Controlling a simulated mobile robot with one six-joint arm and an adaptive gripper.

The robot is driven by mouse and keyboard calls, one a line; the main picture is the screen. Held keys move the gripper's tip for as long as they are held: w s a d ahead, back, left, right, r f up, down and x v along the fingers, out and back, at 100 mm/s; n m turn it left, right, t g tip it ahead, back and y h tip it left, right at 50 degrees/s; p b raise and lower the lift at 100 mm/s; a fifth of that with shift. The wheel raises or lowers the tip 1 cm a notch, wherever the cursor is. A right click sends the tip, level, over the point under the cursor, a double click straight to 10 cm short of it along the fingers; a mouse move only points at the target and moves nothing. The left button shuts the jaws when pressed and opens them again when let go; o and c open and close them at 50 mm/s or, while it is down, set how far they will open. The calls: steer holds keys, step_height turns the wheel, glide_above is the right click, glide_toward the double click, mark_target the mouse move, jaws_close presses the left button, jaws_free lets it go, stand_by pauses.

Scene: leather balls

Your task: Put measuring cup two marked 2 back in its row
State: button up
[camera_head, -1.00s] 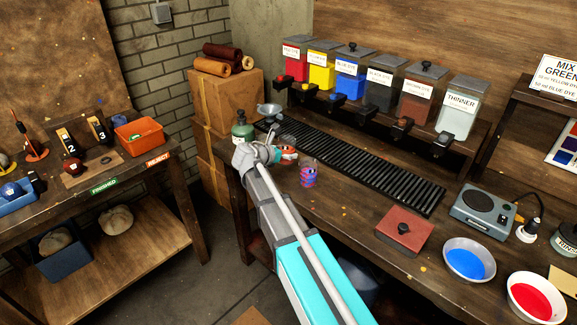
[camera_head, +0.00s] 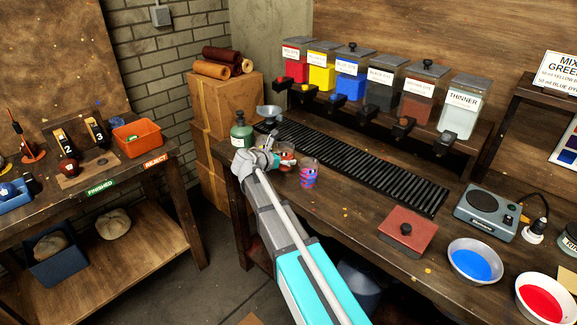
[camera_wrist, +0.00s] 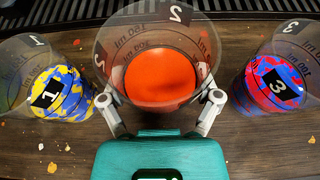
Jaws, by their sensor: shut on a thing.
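Measuring cup two (camera_wrist: 158,50), a clear cup marked 2 with an orange-red bottom, is in the middle of the wrist view. My gripper (camera_wrist: 163,106) is shut on it, one finger on each side. In the head view the cup (camera_head: 287,158) shows beside my gripper (camera_head: 272,155), above the front left of the workbench. Cup 1 (camera_wrist: 62,88), with a yellow and blue bottom, stands to its left. Cup 3 (camera_wrist: 282,80), with a red and blue bottom, stands to its right and also shows in the head view (camera_head: 308,174). I cannot tell whether cup two touches the bench.
A black ribbed mat (camera_head: 370,165) lies behind the cups under the row of dye dispensers (camera_head: 385,90). A green bottle (camera_head: 240,132) stands left of my gripper. A red lidded box (camera_head: 408,232) and a blue dish (camera_head: 474,262) are to the right.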

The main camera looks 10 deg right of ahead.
steer(key=shift+f+b, duration=0.35)
steer(key=shift+f, duration=0.35)
steer(key=o, duration=1.1)
steer(key=shift+f, duration=0.1)
steer(key=shift+c, duration=0.2)
steer(key=shift+s+a+r, duration=0.1)
steer(key=shift+a+r, duration=0.05)
steer(key=shift+r, duration=0.15)
steer(key=p+v, duration=0.4)
steer(key=v, duration=0.7)
steer(key=shift+s+a+p, duration=0.15)
steer(key=shift+a+p, duration=0.1)
steer(key=shift+p, duration=0.1)
steer(key=shift+r, duration=0.1)
